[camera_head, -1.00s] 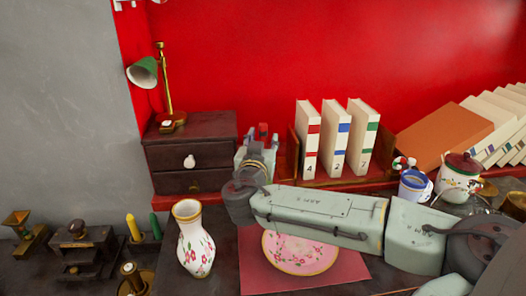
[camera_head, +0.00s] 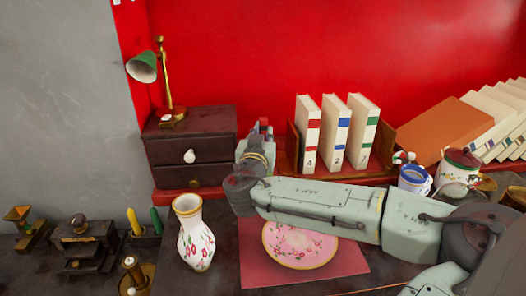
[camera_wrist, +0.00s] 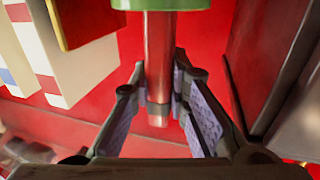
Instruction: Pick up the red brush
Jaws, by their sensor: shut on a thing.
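The red brush (camera_wrist: 157,65) shows in the wrist view as a smooth red rod with a green part at the top of the picture. The rod runs between the two fingers of my gripper (camera_wrist: 159,88), which is shut on it. Its lower end in the picture lies between the grey and purple finger pads. In the head view my gripper (camera_head: 256,148) is between the dark drawer box and the books, with a small red tip of the brush (camera_head: 264,122) showing above it. The rest of the brush is hidden there.
A dark drawer box (camera_head: 190,152) stands left of my gripper. Three white books (camera_head: 334,135) in a wooden holder stand close on its right. A flowered vase (camera_head: 194,232) is in front. A pink plate (camera_head: 300,246) lies on a mat under my arm.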

